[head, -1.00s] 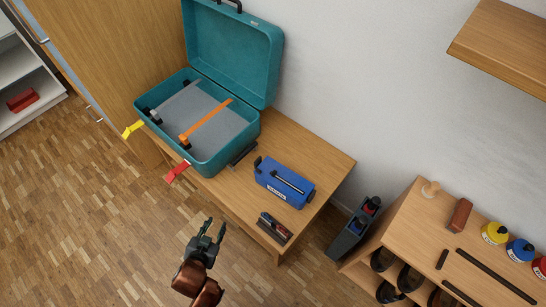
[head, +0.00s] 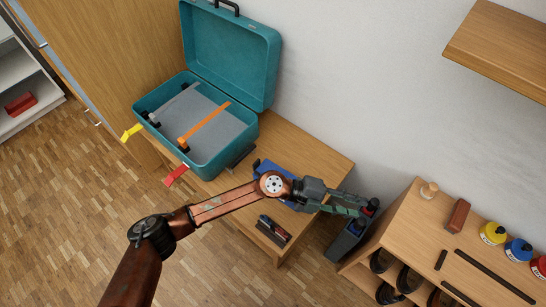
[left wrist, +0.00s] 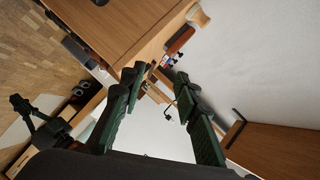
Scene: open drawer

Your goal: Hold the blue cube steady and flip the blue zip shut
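The blue box (head: 262,168), the only blue block on the wooden table, is mostly covered by my left arm in the head view. Only its left end and edge slivers show. The dark strip on its top, perhaps the zip, is hidden now. My left gripper (head: 364,206) reaches across and past the box to the right, beyond the table's right edge. Its green fingers are apart with nothing between them, as the left wrist view (left wrist: 160,75) also shows. Whether the arm touches the box cannot be told.
An open teal case (head: 190,165) stands on the table (head: 308,150), left of the box. A dark red tool (head: 273,229) lies near the front edge. A grey caddy (head: 343,243) and a wooden rack (head: 420,215) stand right. A wall shelf (head: 505,50) hangs upper right.

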